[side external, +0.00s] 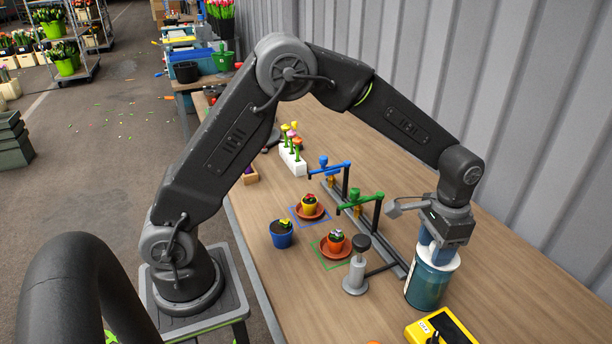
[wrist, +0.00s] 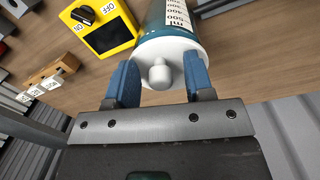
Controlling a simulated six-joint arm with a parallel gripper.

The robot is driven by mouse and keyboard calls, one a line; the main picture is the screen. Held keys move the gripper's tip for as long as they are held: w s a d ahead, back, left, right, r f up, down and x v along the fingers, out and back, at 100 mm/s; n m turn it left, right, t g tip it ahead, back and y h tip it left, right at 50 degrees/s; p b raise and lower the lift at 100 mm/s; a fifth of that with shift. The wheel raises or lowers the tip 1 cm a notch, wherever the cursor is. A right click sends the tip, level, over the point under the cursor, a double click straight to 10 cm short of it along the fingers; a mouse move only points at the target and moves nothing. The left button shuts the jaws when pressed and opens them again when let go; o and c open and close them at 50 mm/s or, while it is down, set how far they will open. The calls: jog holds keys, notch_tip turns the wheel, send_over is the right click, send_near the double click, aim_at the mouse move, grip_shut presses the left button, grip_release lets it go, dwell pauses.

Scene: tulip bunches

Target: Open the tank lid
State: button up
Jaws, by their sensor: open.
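The teal tank (side external: 426,288) stands upright on the bench at the right, below my gripper (side external: 438,250). Its white lid (side external: 453,262) sits on top and is partly hidden by my fingers. In the wrist view the white lid (wrist: 179,52) faces me, with a rounded knob (wrist: 160,73) at its middle. My gripper (wrist: 161,84) is open, with one blue finger on each side of the knob. Gaps show between the knob and both fingers. A volume scale is printed on the tank (wrist: 155,18).
A yellow switch box (side external: 414,331) stands in front of the tank, also in the wrist view (wrist: 127,37). A grey post with a black knob (side external: 355,278) is to its left. Blue (side external: 324,163) and green (side external: 358,200) taps stand behind potted flowers. A corrugated wall is behind the bench.

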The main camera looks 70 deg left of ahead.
jog(key=shift+r+t, duration=0.25)
jog(key=shift+t, duration=0.05)
notch_tip(320, 180, up, 13)
jog(key=s+a+r+n+t, duration=0.1)
jog(key=s+a+r+t, duration=0.35)
jog(key=s, duration=0.75)
jog(key=s+a+f+n, duration=0.1)
jog(key=s+a, duration=0.3)
jog(key=s, duration=0.7)
jog(key=shift+a+f+n+t, duration=0.35)
jog(key=shift+a+n, duration=0.05)
jog(key=shift+w, duration=0.1)
